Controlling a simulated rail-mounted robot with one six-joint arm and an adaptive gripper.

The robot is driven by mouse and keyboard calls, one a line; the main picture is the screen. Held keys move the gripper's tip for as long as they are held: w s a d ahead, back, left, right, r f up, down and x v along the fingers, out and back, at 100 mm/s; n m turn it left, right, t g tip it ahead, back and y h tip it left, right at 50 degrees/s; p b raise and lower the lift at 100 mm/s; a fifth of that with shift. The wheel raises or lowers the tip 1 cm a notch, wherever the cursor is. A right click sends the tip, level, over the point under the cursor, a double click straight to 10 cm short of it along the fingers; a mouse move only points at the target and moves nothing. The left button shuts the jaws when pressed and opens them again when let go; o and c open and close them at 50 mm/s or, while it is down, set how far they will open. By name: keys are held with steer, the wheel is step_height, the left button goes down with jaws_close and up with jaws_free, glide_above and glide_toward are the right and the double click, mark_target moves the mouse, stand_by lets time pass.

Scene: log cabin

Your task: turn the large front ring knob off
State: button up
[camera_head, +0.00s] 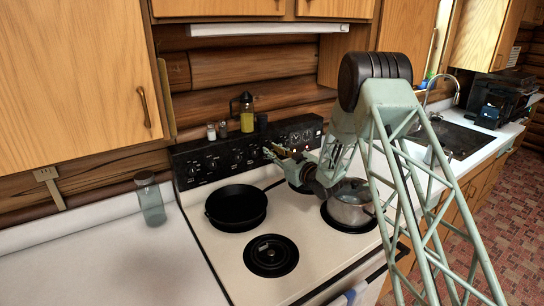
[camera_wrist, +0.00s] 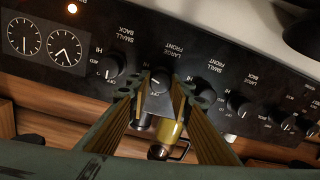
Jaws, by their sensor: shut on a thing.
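The stove's black control panel (camera_head: 215,162) runs along the back of the white stove. In the wrist view, where its lettering is upside down, the large front ring knob (camera_wrist: 160,79) sits by the "LARGE FRONT" label. My gripper (camera_wrist: 163,84) is shut on this knob, with one finger on each side. A pale mark shows on the knob near "OFF" lettering, but I cannot tell its exact setting. In the head view my gripper (camera_head: 270,152) is at the panel and hides the knob.
Other knobs, such as the small back knob (camera_wrist: 109,68) and small front knob (camera_wrist: 206,92), flank my fingers. A frying pan (camera_head: 236,206) and a lidded pot (camera_head: 350,204) stand on burners. Bottles and shakers stand above the panel. An orange indicator light (camera_wrist: 72,8) glows.

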steer(key=shift+f+n+b, duration=0.1)
steer(key=shift+n+b, duration=2.6)
steer(key=shift+b, duration=1.9)
steer(key=n+b, duration=0.6)
steer(key=n, duration=0.3)
steer(key=shift+s+a+h, duration=0.1)
steer(key=shift+a+h, duration=0.05)
steer(key=shift+h, duration=0.15)
steer(key=shift+n, duration=2.9)
steer(key=o, duration=0.9)
steer(key=shift+s, duration=0.1)
steer(key=shift+v, duration=5.9)
